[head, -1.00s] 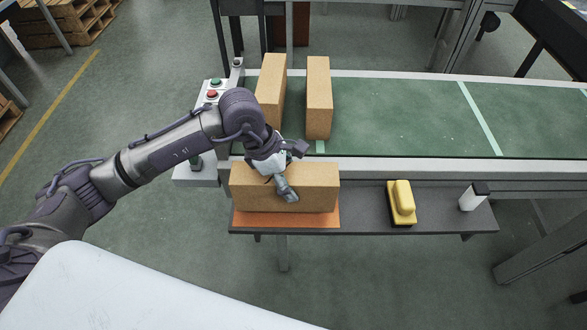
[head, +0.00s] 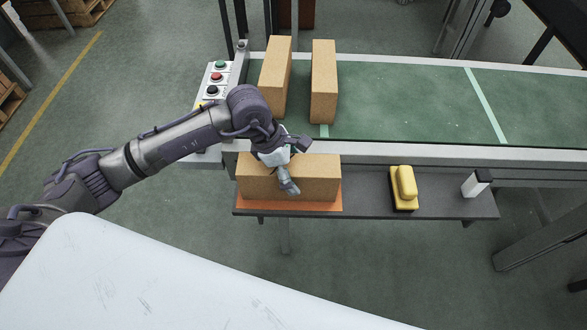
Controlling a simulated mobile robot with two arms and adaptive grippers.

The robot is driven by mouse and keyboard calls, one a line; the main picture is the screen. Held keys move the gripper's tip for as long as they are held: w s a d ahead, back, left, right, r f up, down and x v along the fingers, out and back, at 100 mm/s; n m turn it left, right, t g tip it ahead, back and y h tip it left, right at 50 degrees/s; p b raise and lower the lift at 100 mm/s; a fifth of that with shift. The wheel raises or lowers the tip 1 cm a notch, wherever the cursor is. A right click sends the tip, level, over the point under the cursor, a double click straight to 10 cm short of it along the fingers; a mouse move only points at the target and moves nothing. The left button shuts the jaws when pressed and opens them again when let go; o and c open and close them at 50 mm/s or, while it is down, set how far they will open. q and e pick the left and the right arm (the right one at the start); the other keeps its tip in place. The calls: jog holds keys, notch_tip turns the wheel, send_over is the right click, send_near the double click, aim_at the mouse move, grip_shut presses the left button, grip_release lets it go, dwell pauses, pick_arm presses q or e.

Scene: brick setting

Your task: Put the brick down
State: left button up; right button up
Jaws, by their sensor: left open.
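A tan brick (head: 318,182) lies on an orange mat (head: 290,206) at the left end of the dark shelf, in front of the conveyor. My left gripper (head: 289,165) is open at the brick, with one finger in front of its near face and the other over its top. Whether the fingers touch the brick cannot be told. Two more tan bricks stand on the green belt behind it, a left one (head: 276,78) and a right one (head: 324,82). My right gripper is not in view.
The dark shelf (head: 360,203) also holds a yellow-handled brush (head: 404,187) and a white bottle with a black cap (head: 476,183). A control box with buttons (head: 214,78) stands at the conveyor's left end. The green belt (head: 410,105) is clear to the right.

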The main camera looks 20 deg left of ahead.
pick_arm(q)
jog(key=shift+r, duration=0.2)
jog(key=b+v, duration=0.2)
jog(key=v, duration=0.8)
jog(key=shift+a+r, duration=0.2)
jog(key=shift+s+a+r, duration=0.1)
jog(key=shift+a+r, duration=0.1)
jog(key=shift+r, duration=0.4)
